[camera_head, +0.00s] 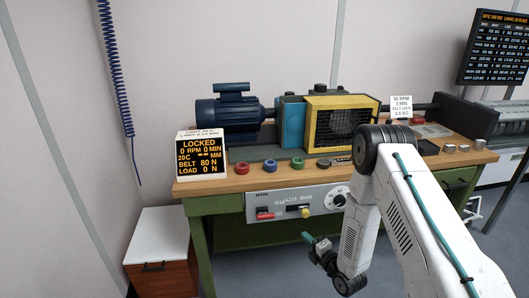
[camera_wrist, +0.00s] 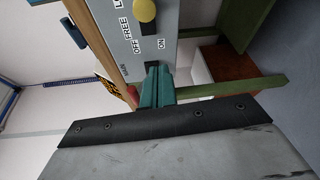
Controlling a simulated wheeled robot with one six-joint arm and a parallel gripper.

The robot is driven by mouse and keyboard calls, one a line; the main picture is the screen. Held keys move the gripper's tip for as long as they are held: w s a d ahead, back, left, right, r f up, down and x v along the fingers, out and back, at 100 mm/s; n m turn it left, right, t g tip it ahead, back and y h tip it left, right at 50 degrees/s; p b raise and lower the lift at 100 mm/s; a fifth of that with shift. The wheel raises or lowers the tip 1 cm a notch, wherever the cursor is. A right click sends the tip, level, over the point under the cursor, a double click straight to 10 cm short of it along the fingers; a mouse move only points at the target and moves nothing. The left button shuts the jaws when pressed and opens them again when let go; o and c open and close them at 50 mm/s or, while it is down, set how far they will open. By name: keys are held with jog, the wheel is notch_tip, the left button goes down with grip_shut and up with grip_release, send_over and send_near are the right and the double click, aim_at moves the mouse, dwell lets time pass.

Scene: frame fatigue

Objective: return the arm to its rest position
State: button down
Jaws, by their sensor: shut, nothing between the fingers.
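My white arm reaches in from the right in the head view and bends down in front of the bench. My gripper (camera_head: 307,238) has teal fingers, which are closed together and hold nothing. It hangs in the air in front of the green bench, below the control panel (camera_head: 318,201). In the wrist view the closed fingers (camera_wrist: 154,72) point toward the panel, and no contact shows. The red MAIN switch (camera_head: 264,216) is partly hidden beside the fingers in the wrist view (camera_wrist: 132,94). The yellow knob (camera_head: 305,211) also shows there (camera_wrist: 145,10).
A white-topped drawer cabinet (camera_head: 158,240) stands at the left. Open floor (camera_head: 255,275) lies below my gripper.

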jog(key=s+d+f+m+g+h, duration=0.2)
jog(key=s+f+m+g, duration=0.25)
jog(key=f, duration=0.45)
jog(key=s+d+r+m+g+h, duration=0.3)
jog(key=d+r+m+g, duration=0.1)
jog(key=r+m+g, duration=0.15)
jog(key=s+r+m+g, duration=0.1)
jog(key=s+r+m, duration=0.3)
jog(key=s+r, duration=0.6)
jog(key=s+a+r+m+g+h, duration=0.1)
jog(key=s+r+m, duration=0.4)
jog(key=s+r, duration=0.6)
jog(key=s+r+m+g, duration=0.2)
jog(key=s+r+m, duration=0.3)
jog(key=s+r, duration=0.6)
notch_tip(320, 180, up, 12)
jog(key=shift+a+r+h, duration=0.2)
jog(key=shift+a+h, duration=0.1)
jog(key=shift+a, duration=0.1)
